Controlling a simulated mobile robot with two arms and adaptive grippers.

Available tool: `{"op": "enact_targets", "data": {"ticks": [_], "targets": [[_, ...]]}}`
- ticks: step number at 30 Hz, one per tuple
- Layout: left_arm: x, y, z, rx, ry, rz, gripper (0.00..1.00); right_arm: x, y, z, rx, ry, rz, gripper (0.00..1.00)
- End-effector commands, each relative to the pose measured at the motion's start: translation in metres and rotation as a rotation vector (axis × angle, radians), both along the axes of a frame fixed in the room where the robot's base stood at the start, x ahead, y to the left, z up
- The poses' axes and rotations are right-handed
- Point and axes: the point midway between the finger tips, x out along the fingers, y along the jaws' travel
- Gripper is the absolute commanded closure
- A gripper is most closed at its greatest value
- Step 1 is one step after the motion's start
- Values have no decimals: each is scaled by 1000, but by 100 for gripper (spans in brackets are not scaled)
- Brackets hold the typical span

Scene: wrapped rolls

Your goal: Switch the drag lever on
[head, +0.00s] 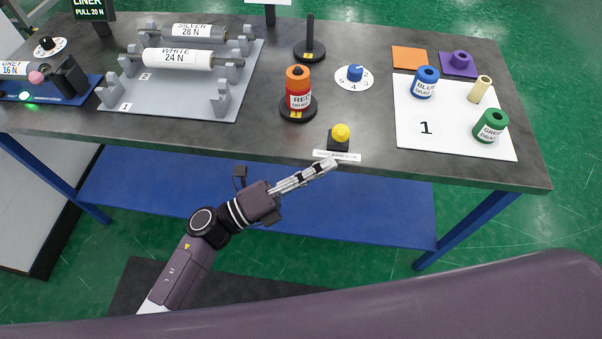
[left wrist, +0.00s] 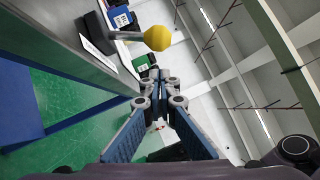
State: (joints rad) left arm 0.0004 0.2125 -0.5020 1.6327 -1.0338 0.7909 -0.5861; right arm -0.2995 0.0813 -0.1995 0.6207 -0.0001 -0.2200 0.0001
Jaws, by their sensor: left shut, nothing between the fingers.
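The drag lever (head: 340,133) stands near the front edge of the table, a yellow ball knob on a small black base. A white label strip lies in front of it. In the left wrist view the yellow knob (left wrist: 157,38) sits on a grey stem, beyond and above my fingertips. My left gripper (head: 331,164) is shut and empty, its fingertips by the label at the table edge, just short of the lever and apart from the knob. It also shows in the left wrist view (left wrist: 158,76). I cannot tell the lever's setting. My right gripper is not in view.
A red roll (head: 298,92) stands on a black post base left of the lever. A blue numbered dial (head: 355,73) lies behind it. A white board (head: 419,143) with blue, green and cream pieces is to the right. A grey roll rack (head: 180,112) stands left.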

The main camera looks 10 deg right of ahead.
Motion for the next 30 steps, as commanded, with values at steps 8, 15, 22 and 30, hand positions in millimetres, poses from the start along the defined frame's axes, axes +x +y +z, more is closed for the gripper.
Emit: {"op": "enact_targets", "data": {"ticks": [8, 15, 22, 30], "targets": [[26, -10, 12, 0, -3, 3, 100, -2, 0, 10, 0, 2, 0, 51], [28, -10, 11, 1, -1, 3, 100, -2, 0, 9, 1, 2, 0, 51], [28, -10, 12, 3, 3, 3, 100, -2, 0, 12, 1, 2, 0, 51], [36, -11, 18, 16, 49, 2, 100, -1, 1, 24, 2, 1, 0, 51]]}}
